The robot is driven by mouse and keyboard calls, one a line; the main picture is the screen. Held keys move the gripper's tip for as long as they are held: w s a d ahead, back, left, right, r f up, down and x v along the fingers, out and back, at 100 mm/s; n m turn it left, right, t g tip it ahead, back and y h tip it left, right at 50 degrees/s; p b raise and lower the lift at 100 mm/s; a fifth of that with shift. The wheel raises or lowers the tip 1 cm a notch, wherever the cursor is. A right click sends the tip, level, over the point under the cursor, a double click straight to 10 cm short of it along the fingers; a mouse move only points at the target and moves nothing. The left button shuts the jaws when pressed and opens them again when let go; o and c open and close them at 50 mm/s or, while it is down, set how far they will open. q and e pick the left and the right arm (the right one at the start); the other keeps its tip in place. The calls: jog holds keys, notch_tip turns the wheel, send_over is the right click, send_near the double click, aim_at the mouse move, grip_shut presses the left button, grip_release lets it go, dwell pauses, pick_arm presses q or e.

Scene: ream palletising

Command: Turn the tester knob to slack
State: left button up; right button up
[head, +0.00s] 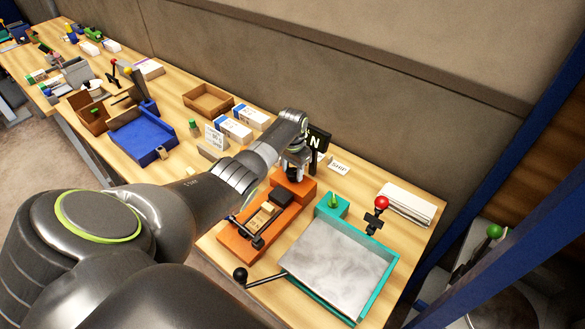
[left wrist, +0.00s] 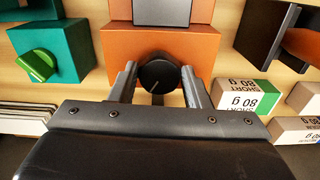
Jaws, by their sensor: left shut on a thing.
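The tester is an orange unit (head: 308,190) near the right end of the bench in the head view. Its orange block also shows in the left wrist view (left wrist: 205,45). A round black knob (left wrist: 160,74) sits on the face of that block, with a pale line on it pointing down and slightly left in the picture. My left gripper (left wrist: 159,85) is shut on the knob, one finger on each side. In the head view the left gripper (head: 297,168) is over the tester's back end and hides the knob. My right gripper is not in view.
A teal tray (head: 385,272) with a green knob (head: 333,200) stands just right of the tester. A red-ball lever (head: 381,203) and a white paper stack (head: 408,205) are beyond it. A black "N" sign (head: 317,140) and white-labelled reams (head: 233,130) stand close behind and left.

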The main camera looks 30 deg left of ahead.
aim_at(293, 172)
pick_arm(q)
jog(key=n, duration=0.5)
jog(key=shift+r+n, duration=0.1)
jog(key=shift+n, duration=0.3)
jog(key=shift+w, duration=0.1)
dwell(0.3)
jog(key=o, duration=1)
notch_tip(293, 172, up, 17)
jog(key=b, duration=0.2)
jog(key=shift+r, duration=0.2)
